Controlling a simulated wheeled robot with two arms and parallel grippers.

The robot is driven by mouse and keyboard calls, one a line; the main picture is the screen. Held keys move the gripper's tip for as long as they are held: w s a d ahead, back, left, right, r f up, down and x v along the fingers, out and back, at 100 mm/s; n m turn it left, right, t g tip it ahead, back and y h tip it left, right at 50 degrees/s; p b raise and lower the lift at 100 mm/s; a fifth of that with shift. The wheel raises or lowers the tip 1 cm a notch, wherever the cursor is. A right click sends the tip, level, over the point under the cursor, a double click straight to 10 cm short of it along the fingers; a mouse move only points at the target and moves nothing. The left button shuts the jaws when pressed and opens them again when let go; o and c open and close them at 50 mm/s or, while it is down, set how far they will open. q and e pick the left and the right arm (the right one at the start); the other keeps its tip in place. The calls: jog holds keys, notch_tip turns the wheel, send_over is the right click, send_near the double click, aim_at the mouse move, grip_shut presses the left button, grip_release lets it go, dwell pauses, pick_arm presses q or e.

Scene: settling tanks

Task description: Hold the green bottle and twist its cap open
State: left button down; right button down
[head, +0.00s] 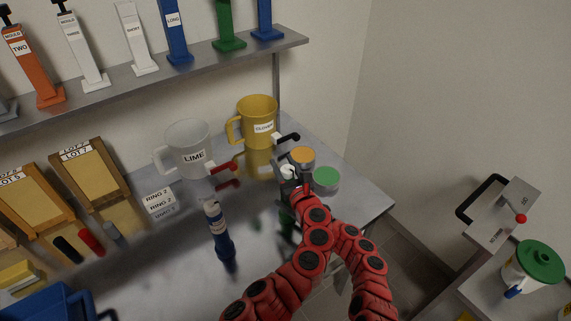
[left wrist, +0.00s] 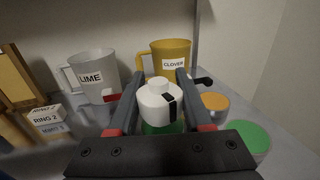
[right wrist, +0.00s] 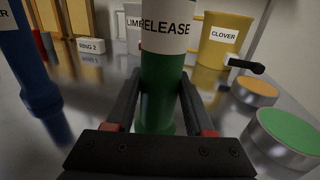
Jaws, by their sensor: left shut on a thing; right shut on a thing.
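The green bottle (right wrist: 161,85) stands upright with a white label reading RELEASE in the right wrist view. My right gripper (right wrist: 160,95) is shut on its green body, one finger on each side. In the left wrist view the white cap (left wrist: 159,98), with a black mark, sits between the fingers of my left gripper (left wrist: 154,84), which is shut on it from above. A bit of the green bottle (left wrist: 162,128) shows under the cap. In the head view the cap (head: 287,171) shows beside my left gripper (head: 289,184), while my arms hide most of the bottle and my right gripper.
A blue bottle (head: 219,232) stands to the left. The LIME jug (head: 188,148) and yellow CLOVER jug (head: 257,117) are behind. Orange-topped (head: 302,156) and green-topped (head: 325,178) tins are close on the right. A shelf (head: 150,78) runs above.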

aim_at(291, 177)
pick_arm(q)
jog(key=shift+s+a+n+g+y, duration=0.15)
jog(key=shift+n+g+y, duration=0.35)
jog(key=shift+n+y, duration=0.45)
jog(key=shift+c, duration=1.6)
grip_release()
jog(key=shift+m, duration=0.25)
jog(key=shift+s, duration=0.1)
jog(key=shift+s+d, duration=0.2)
jog(key=shift+d, duration=0.05)
jog(key=shift+v, duration=3.4)
